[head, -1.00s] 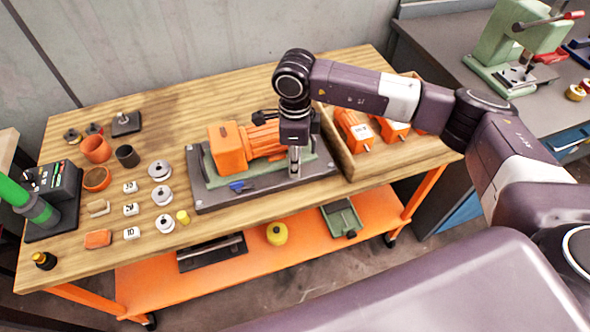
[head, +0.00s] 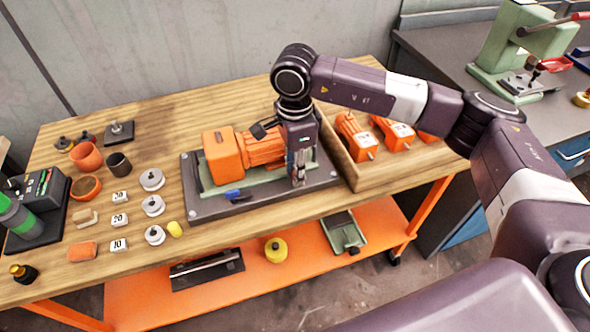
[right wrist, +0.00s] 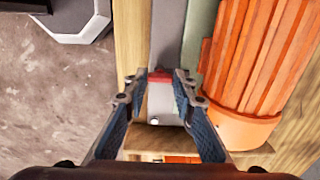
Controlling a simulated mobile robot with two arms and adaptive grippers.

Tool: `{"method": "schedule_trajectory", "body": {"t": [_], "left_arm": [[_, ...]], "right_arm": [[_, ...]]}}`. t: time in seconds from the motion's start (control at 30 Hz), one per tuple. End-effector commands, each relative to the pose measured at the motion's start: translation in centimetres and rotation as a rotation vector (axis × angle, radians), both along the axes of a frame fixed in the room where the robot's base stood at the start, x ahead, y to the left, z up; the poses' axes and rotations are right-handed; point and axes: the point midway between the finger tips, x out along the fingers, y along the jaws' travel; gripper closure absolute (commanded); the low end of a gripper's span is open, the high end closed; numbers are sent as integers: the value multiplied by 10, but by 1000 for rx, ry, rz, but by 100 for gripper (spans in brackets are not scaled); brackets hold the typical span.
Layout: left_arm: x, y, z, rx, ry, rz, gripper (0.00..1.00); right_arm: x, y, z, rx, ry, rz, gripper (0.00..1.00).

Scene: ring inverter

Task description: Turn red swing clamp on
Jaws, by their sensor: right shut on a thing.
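My right gripper (head: 298,182) points down at the right end of the grey base plate (head: 262,204), beside the orange motor (head: 222,155). In the right wrist view, its two fingers (right wrist: 157,84) close from both sides on a small red part, the red swing clamp (right wrist: 158,76). Most of the clamp is hidden by the fingers, and I cannot make it out in the head view. The ribbed orange motor body (right wrist: 250,60) lies just right of the fingers in the wrist view. A blue-handled piece (head: 234,195) sits on the plate's front. My left gripper is not in view.
A wooden tray (head: 352,172) with orange motors stands close right of the plate. Grey discs (head: 152,180), number cards and cups lie on the left of the bench. A green press (head: 510,50) stands on the far-right bench.

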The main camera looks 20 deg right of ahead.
Motion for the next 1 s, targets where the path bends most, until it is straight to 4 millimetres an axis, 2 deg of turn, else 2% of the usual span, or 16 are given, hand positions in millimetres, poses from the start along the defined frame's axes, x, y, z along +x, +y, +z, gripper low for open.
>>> {"method": "schedule_trajectory", "body": {"t": [0.2, 0.23, 0.37, 0.83, 1.0], "left_arm": [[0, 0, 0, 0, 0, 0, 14], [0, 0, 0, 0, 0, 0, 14], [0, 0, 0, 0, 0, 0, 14], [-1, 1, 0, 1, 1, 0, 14], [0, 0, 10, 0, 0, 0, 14]], "right_arm": [[1, 0, 1, 0, -3, 1, 100], [1, 0, 1, 0, -4, 1, 74], [1, 0, 1, 0, -3, 0, 59], [0, 0, 0, 0, -1, -2, 58], [0, 0, 3, 0, 2, -46, 58]]}}
